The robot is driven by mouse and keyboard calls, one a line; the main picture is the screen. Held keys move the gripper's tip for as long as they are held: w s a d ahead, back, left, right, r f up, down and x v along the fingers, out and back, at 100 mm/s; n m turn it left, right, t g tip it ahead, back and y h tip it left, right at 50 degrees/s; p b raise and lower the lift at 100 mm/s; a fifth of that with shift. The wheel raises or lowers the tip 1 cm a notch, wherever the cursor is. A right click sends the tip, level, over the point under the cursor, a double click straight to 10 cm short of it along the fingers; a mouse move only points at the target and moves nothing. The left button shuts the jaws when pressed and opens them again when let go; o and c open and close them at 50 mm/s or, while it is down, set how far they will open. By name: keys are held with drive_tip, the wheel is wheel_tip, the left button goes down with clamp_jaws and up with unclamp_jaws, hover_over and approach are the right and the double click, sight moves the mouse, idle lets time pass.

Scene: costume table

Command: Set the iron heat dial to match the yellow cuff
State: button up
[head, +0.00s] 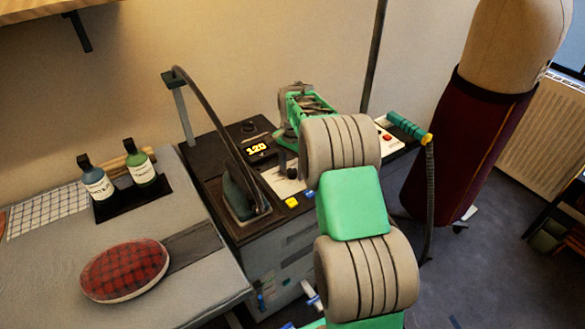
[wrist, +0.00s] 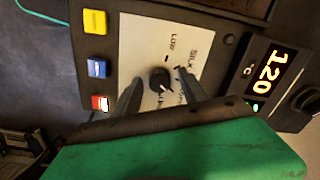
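The heat dial (wrist: 161,80) is a black round knob on a pale plate (wrist: 150,42) in the wrist view. The plate reads "LOW" and "SILK"; other lettering is partly hidden by a finger. A display (wrist: 268,74) beside it reads 120 °C, and the display also shows in the head view (head: 257,148). My gripper (wrist: 158,77) is open, with one finger on each side of the dial; I cannot tell whether they touch it. In the head view my arm partly covers the panel. I cannot make out a yellow cuff on a garment.
Yellow (wrist: 95,22), blue (wrist: 97,68) and red-white (wrist: 100,103) buttons line the panel's edge. An iron (head: 240,194) stands left of the dial. A green handle (head: 405,125) with a yellow end lies right. Two bottles (head: 96,183) and a plaid cushion (head: 125,269) are on the left table.

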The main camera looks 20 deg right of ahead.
sight(292, 171)
wheel_tip(292, 171, up, 8)
drive_tip(key=shift+s+f+b, duration=0.1)
drive_tip(key=shift+b, duration=0.35)
